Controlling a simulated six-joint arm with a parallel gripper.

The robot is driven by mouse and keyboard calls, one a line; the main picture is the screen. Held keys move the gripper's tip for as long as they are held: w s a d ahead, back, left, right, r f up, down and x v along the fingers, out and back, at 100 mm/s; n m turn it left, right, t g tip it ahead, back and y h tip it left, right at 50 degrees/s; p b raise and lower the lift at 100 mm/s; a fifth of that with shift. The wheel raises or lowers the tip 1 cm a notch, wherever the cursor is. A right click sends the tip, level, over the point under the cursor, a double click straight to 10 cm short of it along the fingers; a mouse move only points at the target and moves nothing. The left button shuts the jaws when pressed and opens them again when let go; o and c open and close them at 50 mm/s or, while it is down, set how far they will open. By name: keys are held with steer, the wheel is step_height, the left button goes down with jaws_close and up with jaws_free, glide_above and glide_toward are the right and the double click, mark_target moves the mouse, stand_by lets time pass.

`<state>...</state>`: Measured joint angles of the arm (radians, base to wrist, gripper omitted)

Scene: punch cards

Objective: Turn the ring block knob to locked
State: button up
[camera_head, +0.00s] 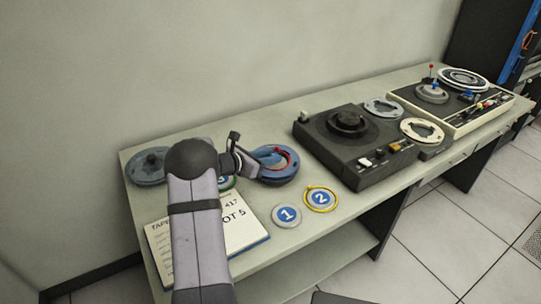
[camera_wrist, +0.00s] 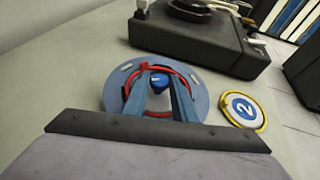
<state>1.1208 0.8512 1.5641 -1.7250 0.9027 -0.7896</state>
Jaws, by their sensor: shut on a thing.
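My gripper (camera_wrist: 160,88) reaches over the block from the near side. Its two fingers are shut on the knob, one on each side. The fingers hide part of the knob and ring, and I cannot read the knob's setting.
A dark tape machine (camera_head: 345,145) stands right of the block, with a second machine (camera_head: 450,98) beyond. Discs marked 1 (camera_head: 286,215) and 2 (camera_head: 320,199) lie in front. A notepad (camera_head: 240,228) is partly behind my arm. A grey reel (camera_head: 146,168) lies at the left.

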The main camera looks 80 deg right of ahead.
steer(key=shift+w+d+m+g+y, duration=0.15)
steer(key=shift+w+m+g+y, duration=0.05)
steer(key=shift+m+g+y, duration=0.95)
steer(key=shift+w+d+f+m+g+y, duration=0.1)
steer(key=shift+m+g+y, duration=0.15)
steer(key=shift+m+g, duration=0.35)
steer(key=shift+m+g+y+b, duration=0.25)
steer(key=shift+m+y+b, duration=0.05)
steer(key=shift+m, duration=0.25)
steer(key=o, duration=1)
steer(key=shift+b+v, duration=0.75)
steer(key=shift+v, duration=2.95)
